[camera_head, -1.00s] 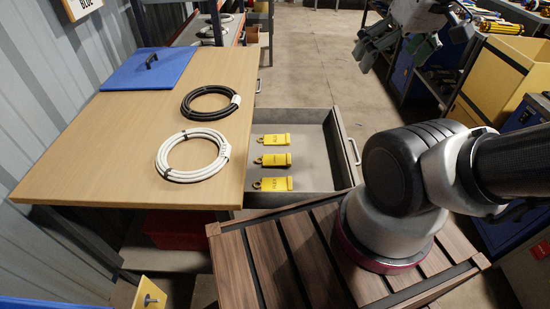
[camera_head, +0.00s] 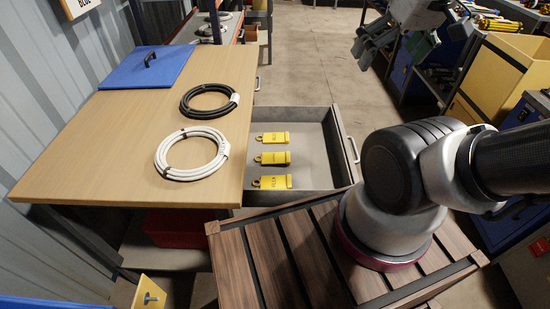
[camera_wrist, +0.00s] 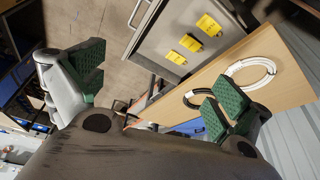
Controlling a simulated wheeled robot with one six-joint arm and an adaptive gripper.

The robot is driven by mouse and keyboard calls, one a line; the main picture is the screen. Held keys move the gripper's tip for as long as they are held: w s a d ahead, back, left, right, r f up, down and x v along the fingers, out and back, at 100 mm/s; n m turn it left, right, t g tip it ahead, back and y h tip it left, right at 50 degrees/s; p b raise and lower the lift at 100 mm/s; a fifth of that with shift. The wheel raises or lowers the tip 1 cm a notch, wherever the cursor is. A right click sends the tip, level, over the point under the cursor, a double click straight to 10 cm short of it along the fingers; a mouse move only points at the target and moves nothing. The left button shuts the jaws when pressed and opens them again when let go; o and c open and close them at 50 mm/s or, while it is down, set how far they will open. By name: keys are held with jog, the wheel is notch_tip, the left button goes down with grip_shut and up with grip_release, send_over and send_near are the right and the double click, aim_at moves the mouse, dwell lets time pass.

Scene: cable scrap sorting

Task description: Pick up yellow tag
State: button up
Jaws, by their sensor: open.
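Three yellow tags lie in a row in the open grey drawer: a far tag (camera_head: 274,138), a middle tag (camera_head: 273,158) and a near tag (camera_head: 272,182). Each has a ring at its left end and dark print too small to read. They also show in the wrist view, for example the middle tag (camera_wrist: 190,42). My gripper (camera_head: 376,42) is at the top right of the head view, high and apart from the drawer. In the wrist view its green-padded fingers (camera_wrist: 155,85) are wide apart with nothing between them.
The drawer (camera_head: 312,122) juts out from the wooden table (camera_head: 110,150). A black cable coil (camera_head: 209,101) and a white cable coil (camera_head: 192,154) lie on the tabletop near the drawer. A blue panel with a handle (camera_head: 146,68) lies at the far left. Shelves and a yellow bin (camera_head: 498,75) stand right.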

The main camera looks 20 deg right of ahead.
dwell(0.3)
jog(key=shift+w+a+f, duration=0.1)
jog(key=shift+a+f, duration=0.05)
jog(key=shift+a, duration=0.05)
jog(key=c, duration=0.5)
jog(key=w+a+f+n+g, duration=0.1)
jog(key=w+a+f+g, duration=0.1)
jog(key=f, duration=0.2)
jog(key=w+a+f+n+g, duration=0.1)
jog(key=w+a+f+g, duration=0.1)
jog(key=f, duration=0.3)
jog(key=w+a+f+n+g, duration=0.1)
jog(key=w+a+f+g, duration=0.1)
jog(key=w+f, duration=0.1)
jog(key=shift+f, duration=0.75)
jog(key=shift+c, duration=0.4)
jog(key=n+t, duration=0.2)
jog(key=n, duration=0.9)
send_over(279, 158)
jog(key=f, duration=1.9)
jog(key=shift+s+a+f, duration=0.15)
jog(key=shift+s, duration=0.2)
jog(key=shift+w+a+f, duration=0.1)
jog(key=shift+w, duration=0.2)
jog(key=shift+w+d+f, duration=0.1)
jog(key=shift+d+f, duration=0.05)
jog(key=shift+f, duration=1.75)
jog(key=shift+d+f, duration=0.15)
jog(key=shift+f, duration=1.75)
